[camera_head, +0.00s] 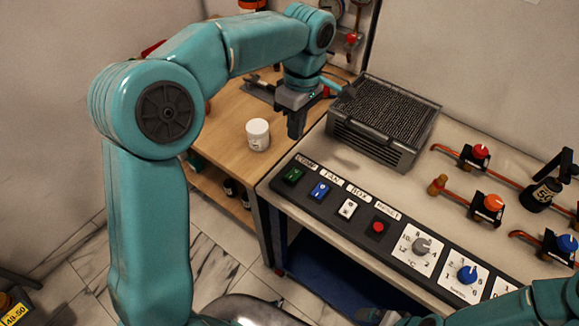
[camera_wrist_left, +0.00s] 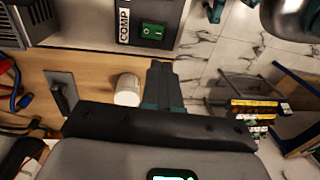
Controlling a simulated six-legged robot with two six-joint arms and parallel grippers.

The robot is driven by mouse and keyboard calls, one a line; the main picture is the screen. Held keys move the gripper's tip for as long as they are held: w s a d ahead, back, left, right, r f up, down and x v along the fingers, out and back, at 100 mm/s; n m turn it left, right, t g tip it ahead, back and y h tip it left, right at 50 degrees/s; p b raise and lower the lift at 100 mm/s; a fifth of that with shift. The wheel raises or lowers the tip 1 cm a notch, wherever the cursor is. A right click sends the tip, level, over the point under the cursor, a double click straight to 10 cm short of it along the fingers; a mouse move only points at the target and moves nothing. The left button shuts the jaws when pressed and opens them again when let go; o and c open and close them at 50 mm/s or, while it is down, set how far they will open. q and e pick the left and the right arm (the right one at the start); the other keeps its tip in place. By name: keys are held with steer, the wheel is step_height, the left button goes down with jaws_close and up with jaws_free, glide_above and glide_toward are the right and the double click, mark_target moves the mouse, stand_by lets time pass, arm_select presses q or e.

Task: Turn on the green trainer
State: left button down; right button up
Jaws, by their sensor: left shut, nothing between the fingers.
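The green rocker switch (camera_head: 293,175) sits at the left end of the black control strip, under a label that reads COMP. In the left wrist view the green switch (camera_wrist_left: 152,31) shows near the top, just above my fingertips in the picture. My left gripper (camera_head: 296,132) points down above the wooden bench, behind the switch in the head view and apart from it. Its fingers (camera_wrist_left: 162,68) are together with nothing between them. My right arm enters at the lower right, but its gripper does not show.
A blue switch (camera_head: 320,191), a white switch (camera_head: 347,208), a red button (camera_head: 377,227) and knobs continue along the strip (camera_head: 400,259). A white jar (camera_head: 258,134) stands on the wooden bench (camera_head: 222,128). A grey ribbed box (camera_head: 383,118) stands behind the strip. Valves are at right.

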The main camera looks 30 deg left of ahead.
mark_target(290, 177)
arm_select(q)
steer(key=f, duration=0.4)
steer(key=s+f, duration=0.1)
steer(key=f, duration=0.8)
steer(key=shift+s+a+f, duration=0.15)
steer(key=shift+s+a, duration=0.05)
steer(key=shift+s, duration=0.1)
steer(key=shift+f, duration=0.1)
steer(key=shift+s+f+b, duration=0.1)
steer(key=shift+f+b, duration=0.25)
steer(key=shift+b, duration=0.05)
steer(key=shift+r, duration=0.15)
